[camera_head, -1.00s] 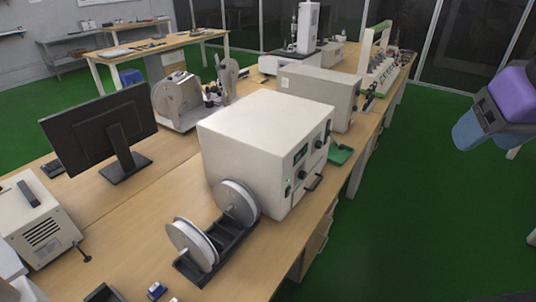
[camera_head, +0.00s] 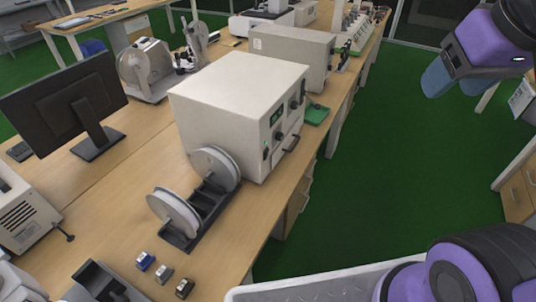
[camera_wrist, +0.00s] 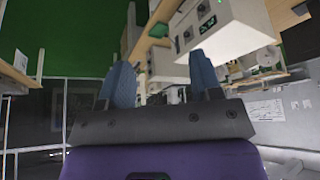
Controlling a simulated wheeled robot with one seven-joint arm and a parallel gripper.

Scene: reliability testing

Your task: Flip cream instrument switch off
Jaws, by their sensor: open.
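The cream instrument (camera_head: 235,90) is a large box on the wooden bench. Its front panel faces right and carries a small green display (camera_head: 277,114), dark knobs or switches and a dark handle. Which control is the switch, and its position, are too small to tell. My gripper (camera_head: 437,80), with blue fingers, is at the upper right, apart from the box and over the green floor in the picture. In the wrist view my gripper (camera_wrist: 162,80) has its two fingers spread with nothing between them. A cream instrument with a green display (camera_wrist: 207,23) shows beyond the right finger.
A reel stand (camera_head: 200,207) with two discs stands in front of the box. A monitor (camera_head: 70,105) is at left, and another beige instrument (camera_head: 293,55) is behind the box. Small coloured blocks (camera_head: 163,272) lie near the front. Green floor (camera_head: 370,170) right of the bench is clear.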

